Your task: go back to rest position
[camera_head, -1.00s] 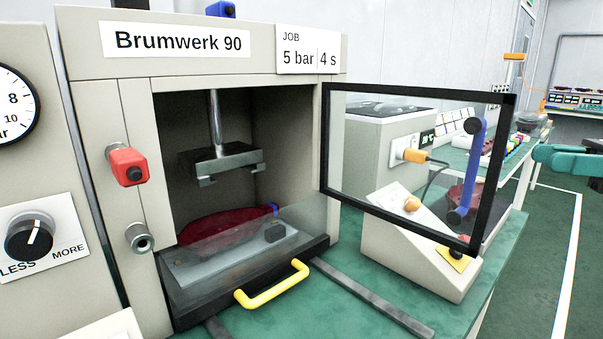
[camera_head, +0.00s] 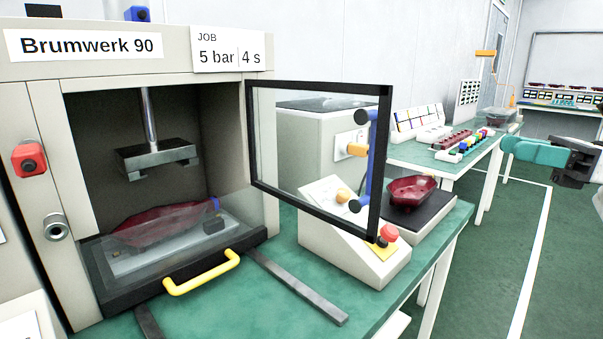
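My arm reaches in from the right side of the head view, with a teal link and a dark grey end. My gripper (camera_head: 577,163) is at the right edge, in the air over the green floor and clear of the benches. Its fingers are too unclear to tell open from shut, and I see no object in it. The press marked Brumwerk 90 (camera_head: 285,45) stands at the left, with its framed clear door (camera_head: 300,150) swung open. A dark red lamp part (camera_head: 165,222) lies inside on the drawer with the yellow handle (camera_head: 202,272).
A sloped control box (camera_head: 350,245) with a red button (camera_head: 389,233) stands on the green bench. Behind it a red dish-like part (camera_head: 412,192) rests on a dark plate. A second bench (camera_head: 430,155) holds coloured items. The floor (camera_head: 490,235) at right is open.

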